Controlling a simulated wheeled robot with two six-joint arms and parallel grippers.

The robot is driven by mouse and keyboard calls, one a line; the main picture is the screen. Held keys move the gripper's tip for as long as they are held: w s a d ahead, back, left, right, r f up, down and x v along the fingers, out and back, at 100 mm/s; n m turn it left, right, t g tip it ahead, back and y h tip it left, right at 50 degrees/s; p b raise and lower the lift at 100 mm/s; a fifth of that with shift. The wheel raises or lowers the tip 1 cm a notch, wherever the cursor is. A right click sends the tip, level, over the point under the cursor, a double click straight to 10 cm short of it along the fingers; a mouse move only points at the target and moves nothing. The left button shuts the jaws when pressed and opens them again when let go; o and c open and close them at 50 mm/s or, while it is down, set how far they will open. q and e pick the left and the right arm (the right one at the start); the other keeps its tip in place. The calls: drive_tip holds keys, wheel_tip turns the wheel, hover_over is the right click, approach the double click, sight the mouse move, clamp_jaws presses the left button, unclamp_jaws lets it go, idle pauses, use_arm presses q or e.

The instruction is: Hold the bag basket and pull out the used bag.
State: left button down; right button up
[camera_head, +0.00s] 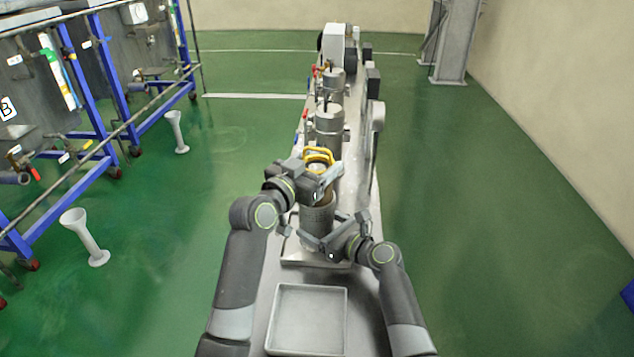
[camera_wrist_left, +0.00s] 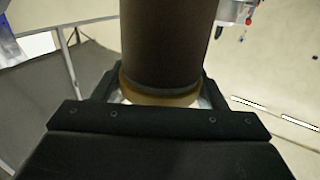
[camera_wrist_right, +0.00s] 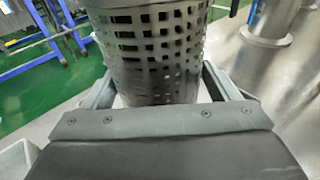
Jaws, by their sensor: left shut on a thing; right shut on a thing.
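The bag basket (camera_head: 316,224) is a grey perforated metal cylinder, standing upright in the head view. It fills the middle of the right wrist view (camera_wrist_right: 155,50). My right gripper (camera_head: 333,235) is shut around the basket's side. The used bag (camera_wrist_left: 165,45) is a dark brown cylinder with a lighter tan rim, between the fingers in the left wrist view. My left gripper (camera_head: 325,181) is shut on it, just above the basket. In the head view the left gripper hides most of the bag, so how much sits inside the basket cannot be told.
An empty shallow tray (camera_head: 308,342) lies on the bench nearest me. A yellow ring handle (camera_head: 318,155) shows just behind the left gripper. Steel housings (camera_head: 329,127) line the bench farther back. Green floor is open on the right; white funnel-shaped stands (camera_head: 85,236) and blue frames are on the left.

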use_arm(q)
drive_tip(key=shift+r, duration=1.15)
use_arm(e)
drive_tip(key=shift+d+f, duration=0.1)
use_arm(q)
drive_tip(key=shift+f, duration=0.1)
use_arm(e)
drive_tip(key=o, duration=0.8)
drive_tip(key=shift+o, duration=0.2)
